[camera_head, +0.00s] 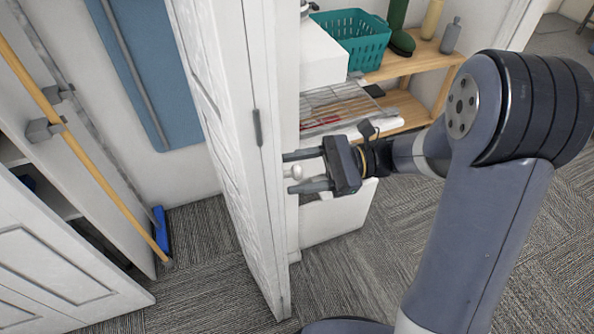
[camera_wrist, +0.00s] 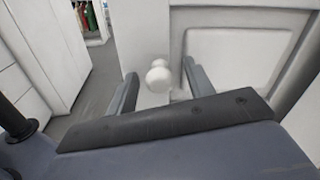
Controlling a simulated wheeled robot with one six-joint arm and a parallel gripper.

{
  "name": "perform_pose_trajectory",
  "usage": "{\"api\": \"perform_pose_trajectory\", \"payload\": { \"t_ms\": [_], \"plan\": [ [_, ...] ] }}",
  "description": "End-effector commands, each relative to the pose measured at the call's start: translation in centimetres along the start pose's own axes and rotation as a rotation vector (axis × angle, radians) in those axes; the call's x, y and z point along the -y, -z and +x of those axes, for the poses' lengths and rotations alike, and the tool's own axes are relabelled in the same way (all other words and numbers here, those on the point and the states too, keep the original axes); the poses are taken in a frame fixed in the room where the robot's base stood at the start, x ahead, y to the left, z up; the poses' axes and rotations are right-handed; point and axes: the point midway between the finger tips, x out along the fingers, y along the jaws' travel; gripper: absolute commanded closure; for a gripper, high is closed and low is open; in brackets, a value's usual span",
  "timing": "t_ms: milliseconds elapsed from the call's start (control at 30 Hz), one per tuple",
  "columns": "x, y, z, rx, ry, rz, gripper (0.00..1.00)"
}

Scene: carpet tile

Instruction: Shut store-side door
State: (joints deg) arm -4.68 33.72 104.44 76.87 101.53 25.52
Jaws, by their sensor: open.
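The white door (camera_head: 227,130) stands ajar, seen nearly edge-on in the middle of the head view. Its panelled face fills the upper right of the wrist view (camera_wrist: 240,50). A round white knob (camera_head: 296,172) sticks out from the door's right side. My gripper (camera_head: 291,171) is open, with one finger on each side of the knob. In the wrist view the knob (camera_wrist: 158,76) shows between the two fingers (camera_wrist: 160,80). I cannot tell whether either finger touches it. The door frame and latch are not clearly visible.
Right of the door stand a wooden shelf (camera_head: 405,108) with a teal basket (camera_head: 352,40) and bottles, and a white unit with a wire rack (camera_head: 340,105). Left are a broom (camera_head: 88,150), a blue board (camera_head: 135,65) and another white door (camera_head: 60,270). Carpet (camera_head: 205,270) is clear below.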

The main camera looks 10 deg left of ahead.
Motion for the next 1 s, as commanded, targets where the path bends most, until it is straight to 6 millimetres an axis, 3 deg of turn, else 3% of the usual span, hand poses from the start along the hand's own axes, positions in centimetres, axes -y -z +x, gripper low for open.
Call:
{"api": "perform_pose_trajectory", "payload": {
  "t_ms": [333,900,1000],
  "plan": [
    [-0.01,0.00,0.43,-0.001,0.000,0.000,0.50],
    [-0.01,0.01,0.40,-0.001,0.000,0.000,0.97],
    [-0.01,0.01,0.40,-0.001,0.000,0.000,1.00]
  ]
}}
